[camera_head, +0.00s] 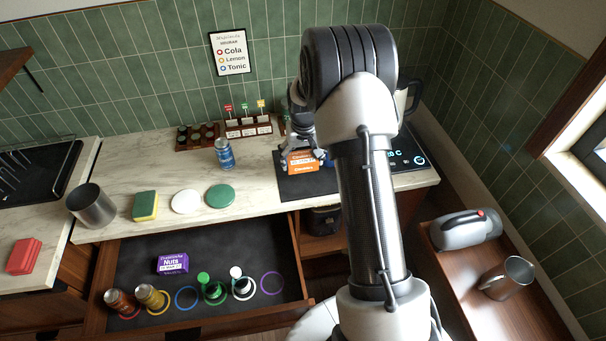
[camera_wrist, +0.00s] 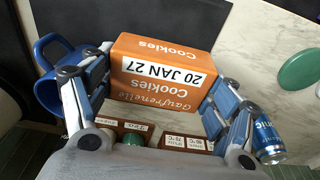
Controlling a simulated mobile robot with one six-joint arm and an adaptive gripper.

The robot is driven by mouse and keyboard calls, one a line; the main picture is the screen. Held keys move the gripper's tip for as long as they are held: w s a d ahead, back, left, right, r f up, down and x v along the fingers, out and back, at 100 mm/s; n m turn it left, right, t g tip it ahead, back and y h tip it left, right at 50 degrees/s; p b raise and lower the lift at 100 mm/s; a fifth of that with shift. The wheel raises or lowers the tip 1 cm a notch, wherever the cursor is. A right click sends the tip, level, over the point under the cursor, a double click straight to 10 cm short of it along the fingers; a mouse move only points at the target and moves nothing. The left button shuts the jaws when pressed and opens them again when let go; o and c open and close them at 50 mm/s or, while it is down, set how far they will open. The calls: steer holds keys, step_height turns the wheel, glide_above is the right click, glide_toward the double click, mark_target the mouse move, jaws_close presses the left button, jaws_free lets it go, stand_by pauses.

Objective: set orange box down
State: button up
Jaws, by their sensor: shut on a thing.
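The orange cookie box (camera_head: 302,162), printed "Gaufrenette Cookies" and "20 JAN 27", is over the dark mat (camera_head: 310,190) on the counter. My gripper (camera_head: 298,152) reaches down to it from above. In the wrist view the box (camera_wrist: 165,62) sits between the two fingers of my gripper (camera_wrist: 166,70), which are shut on its sides. The label faces the wrist camera. I cannot tell whether the underside of the box touches the mat.
A blue mug (camera_wrist: 50,75) stands close beside the left finger in the wrist view. A blue can (camera_head: 224,153) stands left of the mat. A green disc (camera_head: 220,196) lies farther left. The open drawer (camera_head: 205,250) below holds a purple box (camera_head: 172,263).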

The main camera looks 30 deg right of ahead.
mark_target(302, 179)
steer(key=shift+f+b, duration=0.45)
steer(key=shift+f, duration=2.95)
steer(key=shift+f, duration=0.15)
steer(key=o, duration=1.1)
steer(key=shift+o, duration=0.2)
